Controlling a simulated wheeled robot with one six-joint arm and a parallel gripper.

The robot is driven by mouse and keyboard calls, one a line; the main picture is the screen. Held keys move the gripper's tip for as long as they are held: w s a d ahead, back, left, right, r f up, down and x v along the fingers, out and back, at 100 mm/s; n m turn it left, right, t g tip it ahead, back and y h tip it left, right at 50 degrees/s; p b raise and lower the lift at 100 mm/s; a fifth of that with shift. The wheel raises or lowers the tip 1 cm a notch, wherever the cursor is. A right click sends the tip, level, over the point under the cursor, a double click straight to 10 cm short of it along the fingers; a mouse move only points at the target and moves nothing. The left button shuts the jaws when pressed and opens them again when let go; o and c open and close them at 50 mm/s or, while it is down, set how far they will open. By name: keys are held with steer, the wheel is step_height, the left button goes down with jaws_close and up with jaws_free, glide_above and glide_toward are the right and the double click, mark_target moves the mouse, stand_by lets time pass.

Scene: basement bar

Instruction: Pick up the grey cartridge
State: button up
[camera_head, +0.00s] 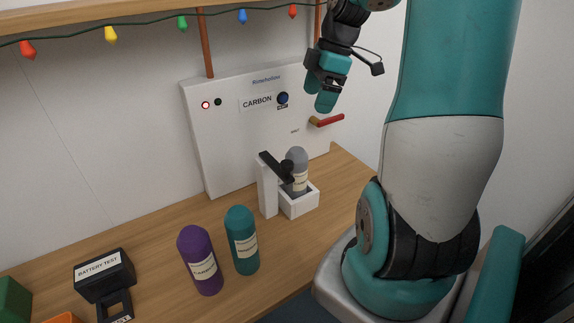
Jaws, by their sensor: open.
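The grey cartridge (298,159) stands upright in a white square holder (300,204) on the wooden counter, at the middle right. Its lower part is hidden by the holder, and a black lever (275,166) on a white post (266,190) crosses in front of it. It bears a pale label. My gripper (322,95) is open and empty. It appears above the cartridge and a little to the right in the picture, in front of the wall panel, clear of the cartridge.
A purple cartridge (200,259) and a teal cartridge (242,240) stand on the counter (160,245), left of the holder. A black battery tester (104,275) is at the lower left. A white "CARBON" panel (235,150) with a red-handled valve (327,121) stands behind. String lights hang above.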

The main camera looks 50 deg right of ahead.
mark_target(298, 150)
steer(key=p+x, duration=0.1)
steer(key=x, duration=0.4)
steer(key=p+x, duration=0.1)
steer(key=x, duration=0.5)
steer(key=shift+a+f, duration=0.1)
steer(key=shift+a, duration=0.15)
steer(key=shift+p+x, duration=1.15)
steer(key=shift+x, duration=1.7)
steer(key=shift+s+a, duration=0.1)
steer(key=shift+s, duration=0.1)
steer(key=shift+c, duration=0.2)
steer(key=c, duration=1.5)
